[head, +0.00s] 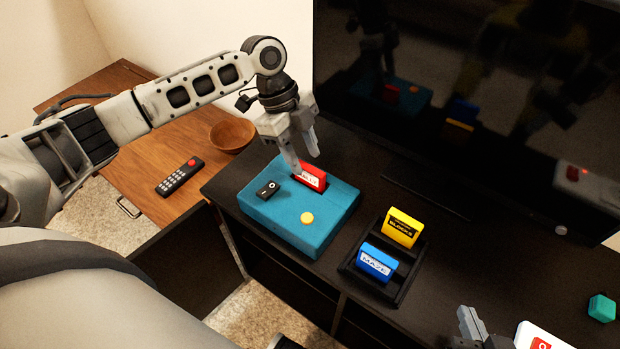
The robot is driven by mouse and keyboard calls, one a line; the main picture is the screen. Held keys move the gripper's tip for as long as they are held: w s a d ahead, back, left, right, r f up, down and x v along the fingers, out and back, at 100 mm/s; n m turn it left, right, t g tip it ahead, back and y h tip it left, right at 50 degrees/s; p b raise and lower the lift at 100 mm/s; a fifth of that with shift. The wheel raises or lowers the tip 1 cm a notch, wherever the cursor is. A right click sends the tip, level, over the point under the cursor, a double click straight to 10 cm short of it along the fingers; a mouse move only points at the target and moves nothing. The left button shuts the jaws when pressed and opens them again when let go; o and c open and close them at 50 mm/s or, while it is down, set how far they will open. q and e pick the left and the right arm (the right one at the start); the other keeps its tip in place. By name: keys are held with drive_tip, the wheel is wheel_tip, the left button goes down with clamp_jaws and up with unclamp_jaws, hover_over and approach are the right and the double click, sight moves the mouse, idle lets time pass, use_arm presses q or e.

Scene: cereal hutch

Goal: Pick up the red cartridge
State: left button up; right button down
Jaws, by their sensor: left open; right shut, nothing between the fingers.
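The red cartridge (313,177) stands upright in the top of the blue-teal console (310,230), toward its back, with a white label facing me. My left gripper (306,164) is open and comes down from above at the red cartridge. Its fingertips are close to the cartridge's upper left part; I cannot tell whether they touch it. My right gripper (470,328) shows only partly at the bottom edge, away from the cartridge, shut and empty.
A black rack (349,268) right of the console holds a yellow cartridge (401,228) and a blue cartridge (375,263). A large dark screen (480,120) stands behind. A remote (180,176) and a wooden bowl (232,134) are left. A teal block (602,308) lies far right.

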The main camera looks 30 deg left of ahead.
sight(310, 168)
use_arm(q)
drive_tip(key=x, duration=0.4)
drive_tip(key=shift+w+f, duration=0.15)
drive_tip(key=shift+f, duration=0.05)
clamp_jaws()
drive_tip(key=shift+r, duration=0.1)
